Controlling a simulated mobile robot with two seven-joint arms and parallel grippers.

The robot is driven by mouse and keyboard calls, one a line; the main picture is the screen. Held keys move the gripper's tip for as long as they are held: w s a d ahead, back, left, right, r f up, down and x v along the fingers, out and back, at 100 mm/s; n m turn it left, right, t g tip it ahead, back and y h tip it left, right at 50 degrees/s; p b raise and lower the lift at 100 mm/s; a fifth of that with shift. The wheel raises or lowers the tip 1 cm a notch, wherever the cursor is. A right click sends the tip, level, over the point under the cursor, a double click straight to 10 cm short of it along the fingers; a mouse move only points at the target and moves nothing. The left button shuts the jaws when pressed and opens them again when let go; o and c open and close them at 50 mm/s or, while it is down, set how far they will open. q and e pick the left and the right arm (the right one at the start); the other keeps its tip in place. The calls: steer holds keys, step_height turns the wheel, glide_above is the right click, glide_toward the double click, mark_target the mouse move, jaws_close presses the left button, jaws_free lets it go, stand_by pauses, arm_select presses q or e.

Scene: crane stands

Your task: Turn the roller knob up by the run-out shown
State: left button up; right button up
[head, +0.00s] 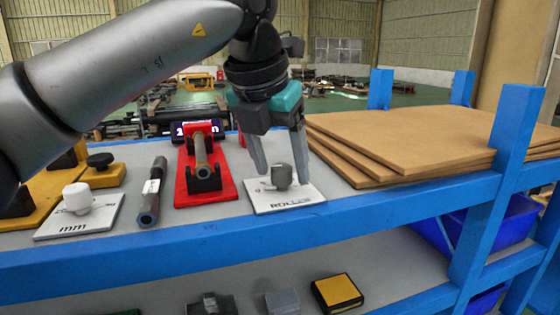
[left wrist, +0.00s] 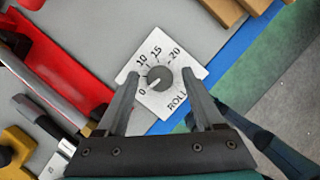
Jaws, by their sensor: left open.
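The grey roller knob (head: 281,175) stands on a white plate (head: 290,196) lettered "ROLLER" on the blue shelf. In the left wrist view the knob (left wrist: 160,78) has a white mark on its lower left, towards the 0; the scale also reads 10, 15 and 20. My left gripper (head: 283,170) points down over the plate. Its open fingers stand on either side of the knob, with a gap to it in the left wrist view (left wrist: 159,76). A dark display (head: 200,128) behind the red stand is partly hidden, its reading not fully legible.
The red stand (head: 222,188) bears a rod to the left of the plate. A dark tube (head: 153,190) and a white-knobbed "mm" plate (head: 92,221) are further left. Stacked brown boards (head: 410,135) lie close on the right.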

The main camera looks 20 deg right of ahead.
arm_select(q)
steer(key=shift+c, duration=0.3)
jaws_close()
steer(key=shift+m, duration=0.4)
steer(key=m+p, duration=0.1)
steer(key=m+g+p, duration=0.1)
steer(key=shift+w+a+r+m+h, duration=0.1)
steer(key=shift+r+m+h, duration=0.05)
steer(key=shift+m+h, duration=0.25)
steer(key=m+g+p, duration=0.1)
steer(key=m+p, duration=0.2)
steer(key=shift+w+g+h, duration=0.1)
steer(key=shift+g+h, duration=0.2)
steer(key=m+g+p, duration=0.1)
steer(key=m+p, duration=0.1)
steer(key=m, duration=0.1)
steer(key=m+g+p, duration=0.1)
steer(key=m+p, duration=0.1)
steer(key=p, duration=0.1)
steer(key=shift+w+r+m, duration=0.1)
steer(key=shift+m, duration=0.3)
steer(key=shift+w+m+g+y+p, duration=0.1)
steer(key=shift+m+g+y+p, duration=0.4)
steer(key=shift+m+p, duration=1.05)
steer(key=shift+f+m, duration=0.2)
steer(key=shift+m, duration=0.05)
